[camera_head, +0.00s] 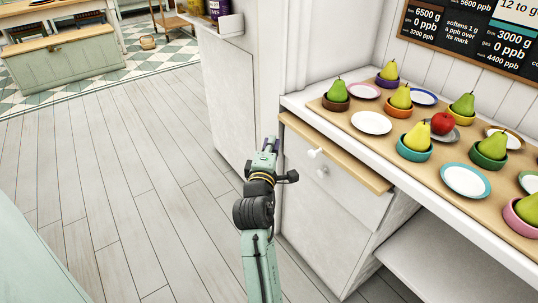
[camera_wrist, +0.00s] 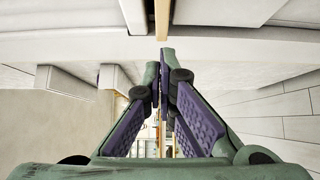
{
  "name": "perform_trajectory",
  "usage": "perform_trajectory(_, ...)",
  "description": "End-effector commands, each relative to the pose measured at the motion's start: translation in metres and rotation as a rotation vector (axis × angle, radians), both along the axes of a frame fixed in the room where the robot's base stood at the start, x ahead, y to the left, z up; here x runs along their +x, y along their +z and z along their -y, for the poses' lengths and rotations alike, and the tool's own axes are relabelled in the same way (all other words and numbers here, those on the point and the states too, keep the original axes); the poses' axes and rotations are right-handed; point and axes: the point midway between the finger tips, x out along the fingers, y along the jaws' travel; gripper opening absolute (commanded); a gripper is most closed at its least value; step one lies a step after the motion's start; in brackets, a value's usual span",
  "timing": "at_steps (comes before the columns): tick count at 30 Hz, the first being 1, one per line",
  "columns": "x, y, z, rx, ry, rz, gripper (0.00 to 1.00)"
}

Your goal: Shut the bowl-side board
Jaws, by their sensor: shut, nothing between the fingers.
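The wooden board (camera_head: 345,158) sticks out a little from the cabinet, under the white counter that carries the bowls, in the head view. A white knob (camera_head: 315,153) shows at its front. My gripper (camera_head: 269,144) is shut and empty, near the left end of the board's front edge. In the wrist view my gripper's fingertips (camera_wrist: 164,62) are together, and a narrow tan strip (camera_wrist: 161,18), likely the board seen edge-on, lies just beyond them. Whether the fingers touch it I cannot tell.
Bowls with pears (camera_head: 415,146) and several plates (camera_head: 371,123) stand on the counter's tan mat. A white cabinet wall (camera_head: 228,95) stands close behind my gripper. The plank floor (camera_head: 110,190) at left is clear.

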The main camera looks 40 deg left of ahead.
Motion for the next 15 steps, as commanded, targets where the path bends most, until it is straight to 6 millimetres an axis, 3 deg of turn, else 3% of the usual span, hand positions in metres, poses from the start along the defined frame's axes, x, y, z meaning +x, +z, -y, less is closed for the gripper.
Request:
perform_trajectory(3, 0.023, -0.001, -0.011, 0.002, -0.001, 0.000, 0.00)
perform_trajectory(6, 0.038, 0.000, -0.004, 0.001, -0.003, 0.000, 0.00)
perform_trajectory(15, 0.058, 0.000, 0.004, 0.000, 0.000, 0.000, 0.00)
